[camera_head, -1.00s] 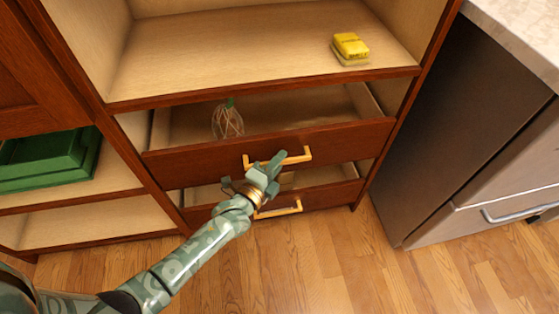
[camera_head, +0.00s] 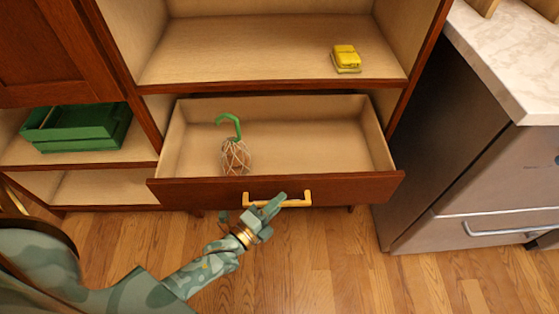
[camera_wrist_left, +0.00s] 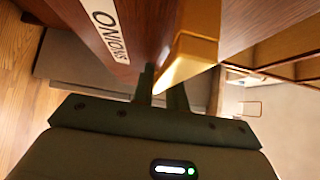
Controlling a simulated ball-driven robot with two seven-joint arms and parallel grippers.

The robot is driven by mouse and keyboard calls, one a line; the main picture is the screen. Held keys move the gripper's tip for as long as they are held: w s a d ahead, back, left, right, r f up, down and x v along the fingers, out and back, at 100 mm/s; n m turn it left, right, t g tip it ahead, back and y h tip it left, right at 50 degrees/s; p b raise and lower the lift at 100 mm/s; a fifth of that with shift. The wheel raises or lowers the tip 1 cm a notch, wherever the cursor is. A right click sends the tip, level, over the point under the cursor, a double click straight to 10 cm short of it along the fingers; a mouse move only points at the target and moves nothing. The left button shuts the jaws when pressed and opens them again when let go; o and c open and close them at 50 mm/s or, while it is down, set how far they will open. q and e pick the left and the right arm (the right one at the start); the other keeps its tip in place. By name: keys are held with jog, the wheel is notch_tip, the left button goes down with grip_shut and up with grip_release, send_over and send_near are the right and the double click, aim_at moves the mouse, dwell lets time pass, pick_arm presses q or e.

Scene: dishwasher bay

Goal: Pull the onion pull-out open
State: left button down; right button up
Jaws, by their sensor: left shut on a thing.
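The onion pull-out (camera_head: 225,192) is a dark red-brown wooden drawer standing well out from the cabinet, its pale inside showing. Inside, to the left, sits a net bag (camera_head: 235,157) with a green top loop. My left gripper (camera_head: 270,206) is at the yellow handle (camera_head: 297,200) on the drawer front. In the left wrist view, the fingers (camera_wrist_left: 163,85) are closed on the yellow handle (camera_wrist_left: 190,58), beside a white label (camera_wrist_left: 105,30) reading "ONIONS". My right gripper is in neither view.
A yellow packet (camera_head: 346,58) lies on the shelf above. A green crate (camera_head: 75,128) sits on a shelf at the left. A grey appliance (camera_head: 460,160) with a pale worktop stands at the right. Wooden floor is clear in front.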

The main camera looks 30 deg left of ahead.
pick_arm(q)
jog(key=s+d+p, duration=0.1)
jog(key=s+d, duration=0.5)
jog(key=s, duration=0.4)
jog(key=shift+d, duration=0.25)
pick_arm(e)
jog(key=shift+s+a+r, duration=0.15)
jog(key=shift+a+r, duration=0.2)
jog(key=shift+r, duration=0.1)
pick_arm(q)
jog(key=shift+f, duration=0.1)
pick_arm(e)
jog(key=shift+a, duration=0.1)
pick_arm(q)
jog(key=c, duration=1.4)
grip_release()
jog(key=shift+w, duration=0.1)
